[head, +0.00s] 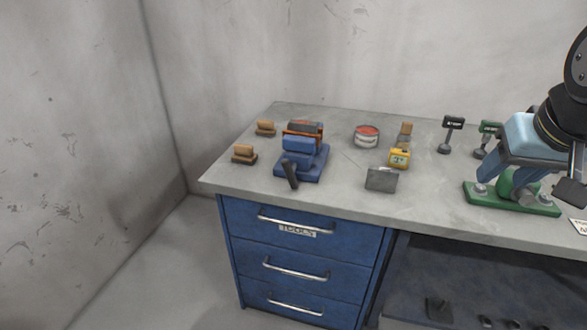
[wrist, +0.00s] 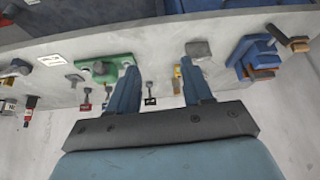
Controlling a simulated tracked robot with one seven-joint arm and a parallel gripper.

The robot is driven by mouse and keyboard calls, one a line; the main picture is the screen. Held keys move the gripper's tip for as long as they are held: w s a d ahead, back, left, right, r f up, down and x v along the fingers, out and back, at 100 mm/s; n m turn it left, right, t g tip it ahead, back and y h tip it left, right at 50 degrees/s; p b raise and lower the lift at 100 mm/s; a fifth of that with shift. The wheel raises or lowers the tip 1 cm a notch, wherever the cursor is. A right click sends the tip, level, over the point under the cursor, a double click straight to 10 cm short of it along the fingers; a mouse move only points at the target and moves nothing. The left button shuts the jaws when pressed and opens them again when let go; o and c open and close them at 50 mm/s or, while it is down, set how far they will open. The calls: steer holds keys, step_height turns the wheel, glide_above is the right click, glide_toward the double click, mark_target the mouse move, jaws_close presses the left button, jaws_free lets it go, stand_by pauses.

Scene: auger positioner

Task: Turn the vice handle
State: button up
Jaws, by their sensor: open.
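The blue vice (head: 303,160) stands on the left part of the workbench, with an orange-and-dark piece at its back. Its dark handle (head: 290,174) sticks out at the front and leans down toward the bench's front edge. In the wrist view the vice (wrist: 252,58) is at the upper right, with the handle (wrist: 277,34) beside it. My gripper (head: 512,168) is at the far right of the head view, well away from the vice. In the wrist view its two blue fingers (wrist: 162,90) are spread apart with nothing between them.
A green base (head: 510,201) stands under my gripper. A grey metal block (head: 381,179), a yellow device (head: 399,158) and a round red-topped tin (head: 367,136) lie between it and the vice. Wooden-topped blocks (head: 244,154) sit left of the vice. Blue drawers (head: 300,250) are below.

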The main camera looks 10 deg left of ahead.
steer(key=w+a+n+y, duration=0.1)
steer(key=w+a, duration=0.2)
steer(key=w, duration=0.2)
steer(key=t+y, duration=0.1)
steer(key=t, duration=0.7)
glide_above(288, 175)
steer(key=s+d, duration=0.3)
step_height(288, 175, down, 16)
steer(key=s+a+f+n+t+h, duration=0.2)
steer(key=s+a+f+t+h, duration=0.15)
steer(key=s+f, duration=0.5)
steer(key=shift+t, duration=0.45)
steer(key=w, duration=0.8)
steer(key=w+r, duration=0.1)
steer(key=w, duration=0.3)
steer(key=shift+w+d+r, duration=0.1)
steer(key=shift+w+d, duration=0.1)
steer(key=shift+d, duration=0.1)
steer(key=shift+c, duration=0.5)
